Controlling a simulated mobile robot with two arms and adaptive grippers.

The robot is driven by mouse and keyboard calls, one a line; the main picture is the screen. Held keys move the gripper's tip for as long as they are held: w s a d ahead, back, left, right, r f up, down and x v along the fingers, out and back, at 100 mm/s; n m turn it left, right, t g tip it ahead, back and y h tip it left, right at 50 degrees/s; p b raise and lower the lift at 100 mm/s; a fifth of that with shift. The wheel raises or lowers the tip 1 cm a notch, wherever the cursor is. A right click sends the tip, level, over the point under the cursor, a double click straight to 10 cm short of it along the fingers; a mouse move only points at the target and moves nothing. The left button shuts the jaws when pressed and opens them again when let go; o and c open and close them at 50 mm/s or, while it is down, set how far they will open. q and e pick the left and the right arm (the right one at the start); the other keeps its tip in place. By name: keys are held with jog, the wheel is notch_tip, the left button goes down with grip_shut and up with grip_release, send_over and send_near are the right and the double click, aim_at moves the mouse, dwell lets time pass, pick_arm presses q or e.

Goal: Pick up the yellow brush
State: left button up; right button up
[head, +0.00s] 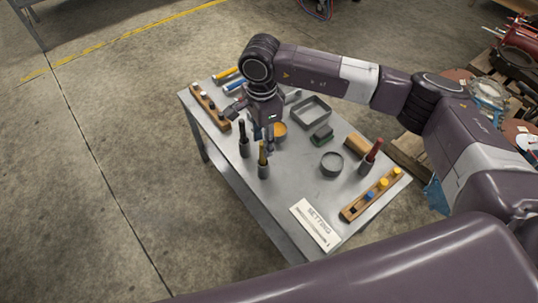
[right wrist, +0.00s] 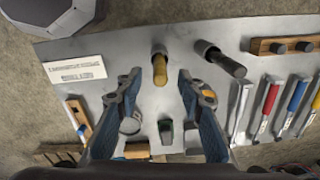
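The yellow brush (head: 262,153) stands handle-up in a small grey cup near the left front edge of the grey table (head: 290,212). In the right wrist view the yellow brush handle (right wrist: 160,71) shows between the two fingers, seen from above. My right gripper (head: 257,125) is open and empty above the table, close to the brush, with a finger on either side of it in the right wrist view (right wrist: 158,84). I cannot tell whether a finger touches it. My left gripper is not in view.
A black-handled brush (head: 243,134) stands close by in its own cup. A red-handled brush (head: 374,150) stands at the right. A grey tray (head: 325,121), green block (head: 321,137), round dish (head: 332,165), peg racks (head: 371,194) and a printed card (head: 316,224) are around.

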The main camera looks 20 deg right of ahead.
aim_at(262, 155)
notch_tip(262, 155, down, 7)
jog(key=shift+a, duration=0.15)
grip_shut()
dwell(0.4)
